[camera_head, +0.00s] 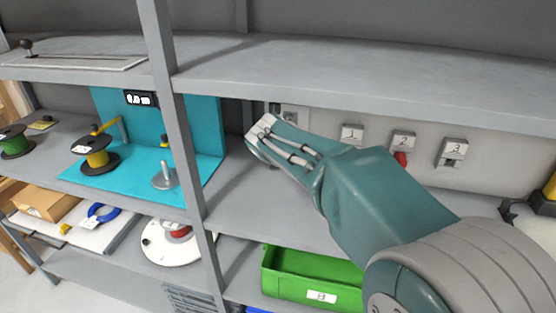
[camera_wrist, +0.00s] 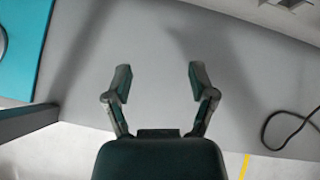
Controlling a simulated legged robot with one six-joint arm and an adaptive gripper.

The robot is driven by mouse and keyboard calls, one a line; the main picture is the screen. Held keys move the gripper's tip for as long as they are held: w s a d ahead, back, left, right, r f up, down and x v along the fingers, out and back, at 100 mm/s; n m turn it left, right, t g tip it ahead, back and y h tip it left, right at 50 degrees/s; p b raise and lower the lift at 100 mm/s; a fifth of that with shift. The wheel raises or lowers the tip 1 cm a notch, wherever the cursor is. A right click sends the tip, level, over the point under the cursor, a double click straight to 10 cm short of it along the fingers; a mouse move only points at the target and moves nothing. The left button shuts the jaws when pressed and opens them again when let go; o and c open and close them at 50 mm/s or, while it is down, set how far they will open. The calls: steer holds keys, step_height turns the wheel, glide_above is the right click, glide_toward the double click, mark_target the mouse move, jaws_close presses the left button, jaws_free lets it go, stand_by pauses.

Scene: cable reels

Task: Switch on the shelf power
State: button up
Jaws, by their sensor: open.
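A pale back panel (camera_head: 480,178) on the right shelf carries three numbered holders: plate 1 (camera_head: 352,133), plate 2 (camera_head: 402,140) with a red part below it, and plate 3 (camera_head: 453,150). A small grey plate (camera_head: 290,116) sits at the panel's left end, just behind my gripper; its details are too small to tell. My gripper (camera_head: 262,138) is above the left part of the middle shelf. In the wrist view, my gripper (camera_wrist: 160,78) is open, with nothing between its fingers and grey shelf surface beyond.
A shelf upright (camera_head: 172,110) stands left of my gripper. A turquoise corner (camera_head: 205,130) with a yellow spool (camera_head: 96,158) and a small display (camera_head: 141,98) lies beyond it. A green bin (camera_head: 310,280) is below. A dark cable (camera_wrist: 290,128) shows at right.

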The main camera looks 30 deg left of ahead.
steer(key=shift+s+d, duration=0.3)
steer(key=shift+s, duration=0.6)
steer(key=s+d+r+m+g+h, duration=0.1)
steer(key=s+d+r+m, duration=0.15)
steer(key=d+m, duration=0.95)
steer(key=s+d+r+m+h, duration=0.2)
steer(key=s+d+m, duration=0.2)
steer(key=d+m, duration=0.9)
steer(key=s+d+f+m+g, duration=0.1)
steer(key=s+d+f+m, duration=0.2)
steer(key=s+d+m, duration=0.5)
steer(key=s+d+f+m+g, duration=0.1)
steer(key=s+d+f+m, duration=0.2)
steer(key=s+d+m, duration=0.5)
steer(key=shift+s+d+f+m, duration=0.15)
steer(key=shift+s+d+m, duration=0.25)
steer(key=shift+s, duration=0.45)
